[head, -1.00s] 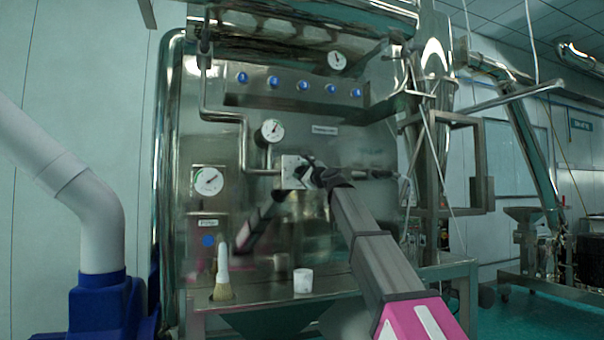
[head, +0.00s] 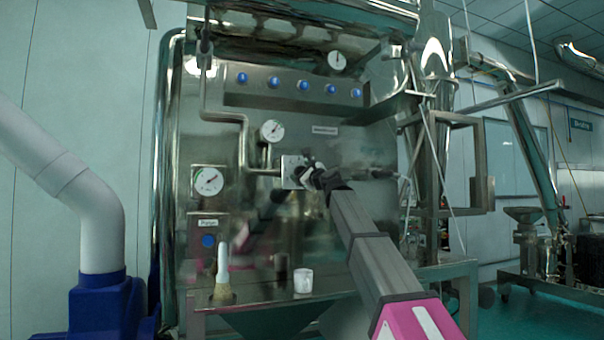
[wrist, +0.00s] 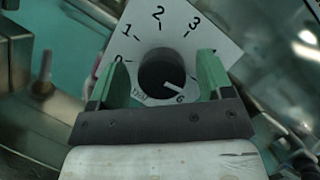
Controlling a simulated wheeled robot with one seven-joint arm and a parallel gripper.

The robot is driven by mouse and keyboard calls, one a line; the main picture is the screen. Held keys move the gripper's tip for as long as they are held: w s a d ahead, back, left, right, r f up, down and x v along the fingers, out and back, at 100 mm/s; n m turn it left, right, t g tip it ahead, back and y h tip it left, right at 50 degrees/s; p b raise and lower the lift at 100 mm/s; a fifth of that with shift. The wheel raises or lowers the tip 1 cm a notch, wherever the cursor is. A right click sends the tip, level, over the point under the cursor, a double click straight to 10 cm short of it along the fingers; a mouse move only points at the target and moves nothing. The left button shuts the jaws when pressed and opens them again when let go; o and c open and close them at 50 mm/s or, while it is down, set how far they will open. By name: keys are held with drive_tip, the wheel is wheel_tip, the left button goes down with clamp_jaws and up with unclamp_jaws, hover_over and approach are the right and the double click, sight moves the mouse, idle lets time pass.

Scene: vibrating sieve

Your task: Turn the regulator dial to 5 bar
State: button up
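The regulator dial is a black round knob (wrist: 160,74) with a white pointer line, on a white scale plate (wrist: 222,38) in the wrist view. The pointer aims at the lower right, close to the 6. The marks 0 to 3 show; those for 4 and 5 are hidden behind the right finger. My gripper (wrist: 161,80) is open, its two green fingers on either side of the knob, with visible gaps. Contact cannot be confirmed. In the head view the plate (head: 289,166) is partly covered by my gripper (head: 309,176).
Round gauges sit on the steel panel: one above the dial (head: 272,131), one at left (head: 207,181), one at top (head: 337,61). A row of blue buttons (head: 303,86) is above. A white cup (head: 303,280) and a brush (head: 222,275) stand on the ledge below.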

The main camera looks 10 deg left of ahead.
drive_tip(key=v, duration=1)
drive_tip(key=shift+s+d, duration=0.25)
drive_tip(key=shift+d, duration=0.05)
